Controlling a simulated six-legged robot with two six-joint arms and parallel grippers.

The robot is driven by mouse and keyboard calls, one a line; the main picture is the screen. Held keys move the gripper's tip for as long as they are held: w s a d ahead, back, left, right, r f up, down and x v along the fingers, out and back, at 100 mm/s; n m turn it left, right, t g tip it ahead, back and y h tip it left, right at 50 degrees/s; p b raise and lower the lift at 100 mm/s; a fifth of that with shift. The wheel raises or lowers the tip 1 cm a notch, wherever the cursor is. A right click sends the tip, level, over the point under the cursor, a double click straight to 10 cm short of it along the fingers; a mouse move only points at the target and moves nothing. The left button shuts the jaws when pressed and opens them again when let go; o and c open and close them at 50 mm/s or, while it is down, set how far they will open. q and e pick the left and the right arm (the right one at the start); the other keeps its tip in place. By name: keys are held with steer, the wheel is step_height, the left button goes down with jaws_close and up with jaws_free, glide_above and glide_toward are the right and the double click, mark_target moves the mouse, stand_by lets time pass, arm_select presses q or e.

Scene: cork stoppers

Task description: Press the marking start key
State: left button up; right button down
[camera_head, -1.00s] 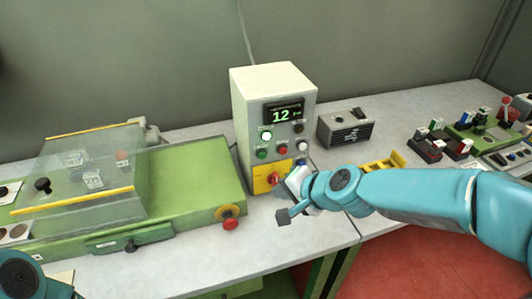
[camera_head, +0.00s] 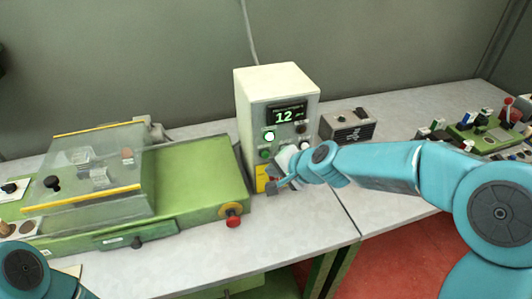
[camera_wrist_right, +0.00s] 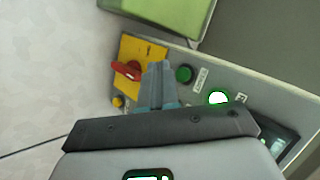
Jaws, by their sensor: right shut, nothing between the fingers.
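A pale control box (camera_head: 250,112) stands on the bench with a lit display (camera_head: 286,116) reading 12. Its front has a glowing white-green round light (camera_head: 269,136), and a green button (camera_head: 265,154) below it. Both also show in the right wrist view, the green button (camera_wrist_right: 184,74) left of the light (camera_wrist_right: 218,97). Labels are too small to read, so I cannot tell which is the marking start key. My right gripper (camera_wrist_right: 155,68) is shut and empty, in front of the panel between the red rotary switch (camera_wrist_right: 128,70) and the green button. Contact cannot be told. My left gripper is out of view.
A green machine (camera_head: 195,180) with a clear cover (camera_head: 90,170) and a red knob (camera_head: 233,221) stands left of the box. A small grey box (camera_head: 347,128) stands to the right. Further right are several coloured levers and switches (camera_head: 480,135). The bench front (camera_head: 270,235) is clear.

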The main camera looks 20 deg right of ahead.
mark_target(266, 155)
steer(key=shift+w, duration=0.9)
steer(key=shift+w, duration=0.1)
stand_by(1.3)
steer(key=shift+w+p, duration=0.3)
steer(key=shift+p, duration=0.05)
